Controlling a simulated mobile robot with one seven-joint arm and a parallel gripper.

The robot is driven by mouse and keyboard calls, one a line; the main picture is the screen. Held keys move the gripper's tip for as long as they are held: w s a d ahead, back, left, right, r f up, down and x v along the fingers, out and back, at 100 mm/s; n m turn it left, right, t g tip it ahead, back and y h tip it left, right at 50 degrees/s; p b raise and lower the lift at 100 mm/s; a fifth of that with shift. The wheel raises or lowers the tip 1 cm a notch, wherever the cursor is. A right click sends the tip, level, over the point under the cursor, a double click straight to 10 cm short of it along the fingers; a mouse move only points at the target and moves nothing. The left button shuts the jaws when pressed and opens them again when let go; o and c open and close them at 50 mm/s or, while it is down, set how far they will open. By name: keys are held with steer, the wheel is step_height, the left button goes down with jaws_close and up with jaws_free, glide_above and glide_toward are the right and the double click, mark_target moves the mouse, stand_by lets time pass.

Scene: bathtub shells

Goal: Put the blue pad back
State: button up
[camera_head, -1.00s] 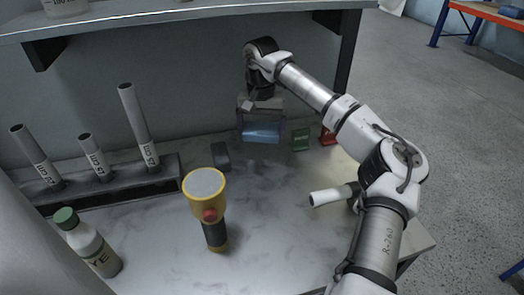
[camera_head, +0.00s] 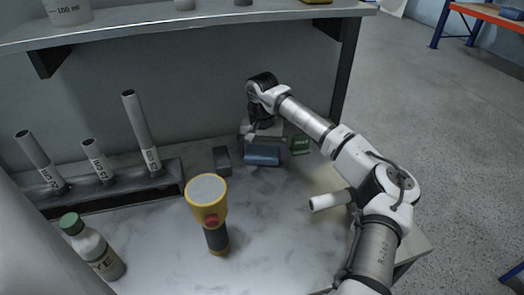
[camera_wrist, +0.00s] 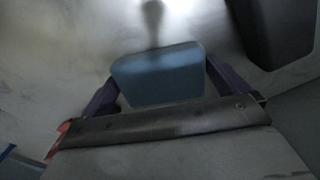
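The blue pad (camera_head: 262,156) is a small rounded block near the back of the marble worktop, left of the green box. My gripper (camera_head: 262,148) reaches down over it with a finger on each side. In the wrist view the pad (camera_wrist: 158,75) sits between the two dark purple fingers, which appear to touch its sides, so my gripper (camera_wrist: 160,88) is shut on it. The pad is low, at or just above the worktop; I cannot tell whether it touches. Its far side is hidden.
A dark block (camera_head: 222,160) stands just left of the pad, and a green box (camera_head: 300,145) just right. A yellow torch (camera_head: 209,205), a bottle (camera_head: 92,247) and a tube rack (camera_head: 120,190) stand further left. A shelf (camera_head: 200,22) overhangs the back.

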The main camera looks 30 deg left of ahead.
mark_target(262, 152)
steer(key=shift+r+b, duration=0.85)
steer(key=shift+r, duration=3.15)
steer(key=shift+f, duration=0.1)
